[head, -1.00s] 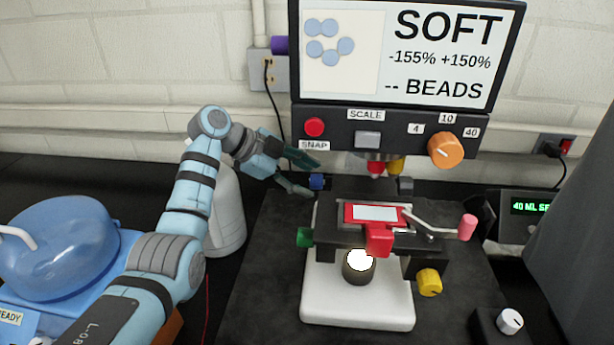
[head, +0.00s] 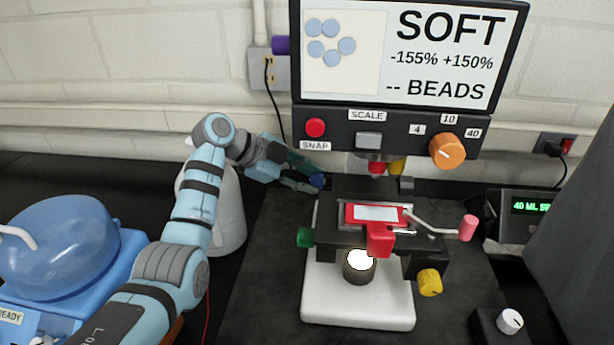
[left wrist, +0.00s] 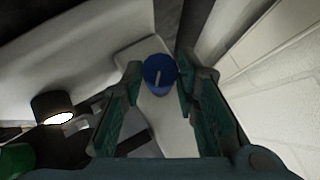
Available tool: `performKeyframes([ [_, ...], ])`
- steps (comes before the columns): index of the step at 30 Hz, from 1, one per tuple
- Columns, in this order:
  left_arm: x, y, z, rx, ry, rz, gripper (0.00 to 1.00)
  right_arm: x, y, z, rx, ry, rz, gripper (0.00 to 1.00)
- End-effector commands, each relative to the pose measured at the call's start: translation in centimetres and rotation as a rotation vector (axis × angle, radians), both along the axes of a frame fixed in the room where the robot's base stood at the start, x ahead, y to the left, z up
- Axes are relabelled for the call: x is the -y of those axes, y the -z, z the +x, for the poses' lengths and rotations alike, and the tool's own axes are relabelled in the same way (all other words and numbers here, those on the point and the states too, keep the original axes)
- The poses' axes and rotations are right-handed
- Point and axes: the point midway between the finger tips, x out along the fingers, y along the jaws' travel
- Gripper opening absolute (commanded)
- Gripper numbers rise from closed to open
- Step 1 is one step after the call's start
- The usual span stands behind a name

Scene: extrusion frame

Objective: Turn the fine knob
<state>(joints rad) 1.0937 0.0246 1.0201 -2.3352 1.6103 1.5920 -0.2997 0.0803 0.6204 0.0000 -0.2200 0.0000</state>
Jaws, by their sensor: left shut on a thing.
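A blue knob (head: 317,181) sticks out at the back left of the microscope (head: 372,302), beside the stage. My left gripper (head: 309,180) reaches in from the left and is shut on this blue knob. In the left wrist view the blue knob (left wrist: 159,72), with a pale line on its face, sits between the two dark green fingers. No label on the blue knob can be read. A green knob (head: 304,237) and a yellow knob (head: 429,282) also sit on the microscope. My right gripper is out of view.
The screen (head: 400,48) reads SOFT above a panel with a red button (head: 315,127) and an orange dial (head: 446,151). A white bottle (head: 229,215) stands behind my left arm. A red slide holder (head: 381,240) lies on the stage.

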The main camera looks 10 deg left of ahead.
Motion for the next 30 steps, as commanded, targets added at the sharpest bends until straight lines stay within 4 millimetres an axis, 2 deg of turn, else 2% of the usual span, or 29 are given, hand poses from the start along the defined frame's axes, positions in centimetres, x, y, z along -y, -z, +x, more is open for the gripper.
performKeyframes([
  [18, 0.0, 0.6, -0.6, 0.411, 0.000, 0.000, 0.00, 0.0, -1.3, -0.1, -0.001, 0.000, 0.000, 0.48],
  [30, 0.0, 0.8, -0.6, 0.545, 0.002, 0.001, 0.00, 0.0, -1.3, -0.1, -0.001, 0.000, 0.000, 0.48],
])
